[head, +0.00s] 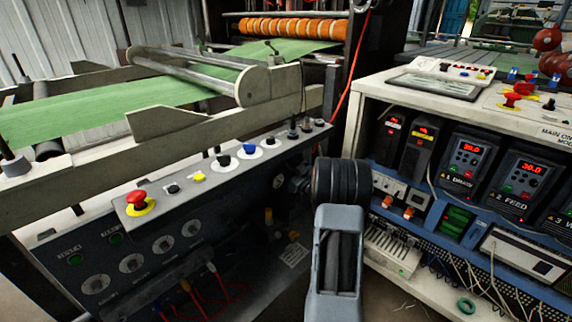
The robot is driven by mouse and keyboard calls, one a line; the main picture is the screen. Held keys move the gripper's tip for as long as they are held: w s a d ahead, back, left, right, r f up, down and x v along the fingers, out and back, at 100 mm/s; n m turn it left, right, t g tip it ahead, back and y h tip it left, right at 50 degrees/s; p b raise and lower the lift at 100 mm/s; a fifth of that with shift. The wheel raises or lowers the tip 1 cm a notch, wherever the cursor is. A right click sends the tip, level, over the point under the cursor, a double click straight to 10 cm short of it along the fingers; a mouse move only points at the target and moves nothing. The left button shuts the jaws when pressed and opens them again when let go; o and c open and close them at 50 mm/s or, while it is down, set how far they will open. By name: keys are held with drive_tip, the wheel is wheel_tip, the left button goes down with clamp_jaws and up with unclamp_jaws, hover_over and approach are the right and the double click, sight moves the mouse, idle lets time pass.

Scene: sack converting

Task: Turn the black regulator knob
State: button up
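Several black knobs show in the head view, and I cannot tell which one is the regulator knob. One black knob (222,158) stands on the sloped top of the grey control panel (150,208), left of a blue button (250,149). Smaller black knobs (292,131) stand at the panel's far right end. Round dials (131,263) line its dark front face. My arm (340,250) rises in the lower middle, right of the panel. Its end is hidden behind its own dark joint, and my gripper's fingers do not show.
A red emergency button (136,199) stands on the panel's left end. Green sheet material (100,108) runs over rollers behind it. At right, a white cabinet (540,115) holds drives with red displays, and loose wires hang low. A narrow gap separates panel and cabinet.

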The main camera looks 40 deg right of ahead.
drive_tip(key=shift+a+m+h+p, duration=0.1)
drive_tip(key=shift+m+h+p, duration=1)
drive_tip(key=shift+m, duration=1.4)
drive_tip(key=shift+a+m+h+p, duration=0.1)
drive_tip(key=shift+m+h+p, duration=0.35)
drive_tip(key=shift+m+h, duration=1.6)
drive_tip(key=shift+m+y, duration=0.45)
drive_tip(key=shift+m, duration=0.3)
drive_tip(key=o, duration=0.9)
drive_tip(key=shift+s, duration=0.1)
drive_tip(key=p+v, duration=0.1)
drive_tip(key=v, duration=1.2)
drive_tip(key=shift+s, duration=0.4)
